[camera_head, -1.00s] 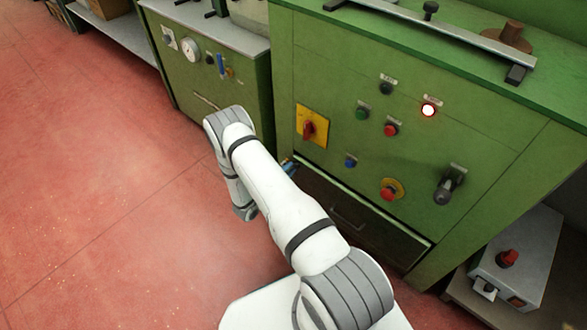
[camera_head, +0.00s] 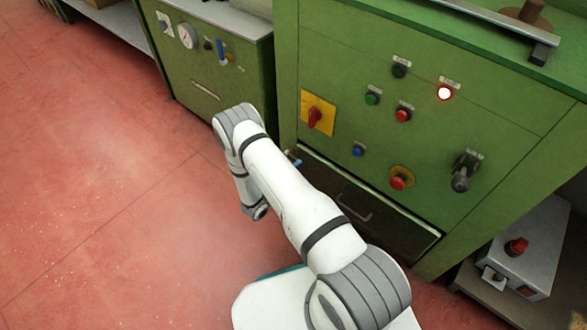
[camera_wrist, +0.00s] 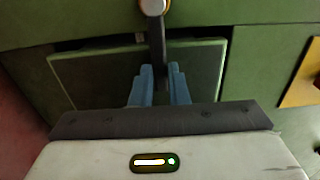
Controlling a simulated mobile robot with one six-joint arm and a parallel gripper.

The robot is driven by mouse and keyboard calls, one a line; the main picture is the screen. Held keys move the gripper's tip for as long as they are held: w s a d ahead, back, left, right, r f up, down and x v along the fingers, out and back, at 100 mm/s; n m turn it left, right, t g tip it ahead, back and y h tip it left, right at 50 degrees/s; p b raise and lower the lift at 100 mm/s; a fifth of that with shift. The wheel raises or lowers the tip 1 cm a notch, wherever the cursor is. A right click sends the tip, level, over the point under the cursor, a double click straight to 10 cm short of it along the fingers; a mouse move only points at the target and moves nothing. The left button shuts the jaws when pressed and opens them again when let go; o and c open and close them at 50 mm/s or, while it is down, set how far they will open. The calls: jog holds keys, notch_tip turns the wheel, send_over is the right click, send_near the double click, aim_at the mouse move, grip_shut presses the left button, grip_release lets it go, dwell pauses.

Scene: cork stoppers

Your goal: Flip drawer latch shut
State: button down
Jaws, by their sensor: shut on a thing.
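In the wrist view, a dark bar-shaped latch (camera_wrist: 157,40) hangs from a round pivot with an orange ring (camera_wrist: 153,6). My gripper (camera_wrist: 159,72) has its two blue fingers on either side of the bar's lower end and is shut on it. Behind it is a recessed dark grey-green panel (camera_wrist: 95,75), which I cannot surely match to the drawer. In the head view, the dark drawer front (camera_head: 395,222) with its bar handle (camera_head: 354,207) sits low in the green cabinet. My arm hides the latch and most of my gripper there; only a small blue part shows beside the drawer's upper left corner.
Above the drawer are a red rotary switch on a yellow plate (camera_head: 317,114), several push buttons, a lit lamp (camera_head: 444,93) and a dark lever knob (camera_head: 463,172). A grey box with a red knob (camera_head: 522,247) stands at lower right. Red floor at left is clear.

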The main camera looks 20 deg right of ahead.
jog(key=shift+s+f, duration=0.15)
jog(key=shift+s, duration=0.05)
jog(key=c, duration=1.9)
grip_release()
jog(key=o, duration=0.5)
jog(key=shift+w, duration=0.1)
jog(key=p+v, duration=0.2)
jog(key=v, duration=0.6)
